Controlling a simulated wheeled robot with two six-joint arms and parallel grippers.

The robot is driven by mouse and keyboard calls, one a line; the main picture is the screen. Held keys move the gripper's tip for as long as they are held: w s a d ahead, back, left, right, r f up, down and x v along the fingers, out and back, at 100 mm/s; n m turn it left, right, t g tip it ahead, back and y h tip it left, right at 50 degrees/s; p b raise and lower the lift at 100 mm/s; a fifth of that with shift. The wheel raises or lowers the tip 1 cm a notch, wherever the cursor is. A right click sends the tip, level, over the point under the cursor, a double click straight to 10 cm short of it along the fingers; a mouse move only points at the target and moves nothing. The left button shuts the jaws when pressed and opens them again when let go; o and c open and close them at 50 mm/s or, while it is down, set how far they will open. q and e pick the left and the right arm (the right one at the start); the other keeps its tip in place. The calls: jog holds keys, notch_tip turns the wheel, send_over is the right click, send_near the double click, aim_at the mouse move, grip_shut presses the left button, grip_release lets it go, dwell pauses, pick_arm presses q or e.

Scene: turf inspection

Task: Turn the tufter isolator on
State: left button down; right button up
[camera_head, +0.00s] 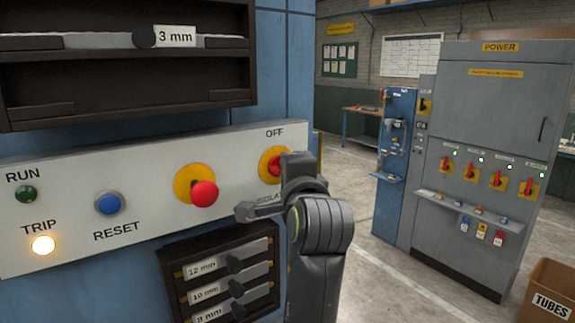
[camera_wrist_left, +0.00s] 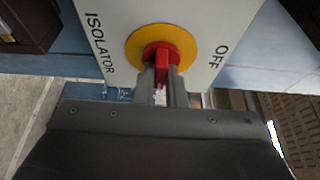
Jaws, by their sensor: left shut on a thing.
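The isolator is a red rotary handle (camera_wrist_left: 162,60) on a round yellow plate (camera_wrist_left: 134,47), with OFF on one side and ISOLATOR on the other. In the head view the yellow plate (camera_head: 265,160) sits at the right end of the pale control panel, below OFF. My left gripper (camera_wrist_left: 165,82) is shut on the red handle, with a finger on either side of it. In the head view my left gripper (camera_head: 285,170) covers part of the plate, handle and ISOLATOR label. The handle's exact angle is hard to tell. My right gripper is not in view.
The panel (camera_head: 140,170) also has a lit TRIP lamp (camera_head: 43,245), a dim green RUN lamp (camera_head: 25,194), a blue RESET button (camera_head: 109,203) and a red mushroom button (camera_head: 203,193). A labelled rack (camera_head: 228,270) is below. A grey POWER cabinet (camera_head: 500,110) stands behind right, beyond open floor.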

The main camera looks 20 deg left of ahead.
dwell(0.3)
pick_arm(q)
jog(key=c, duration=1.5)
grip_release()
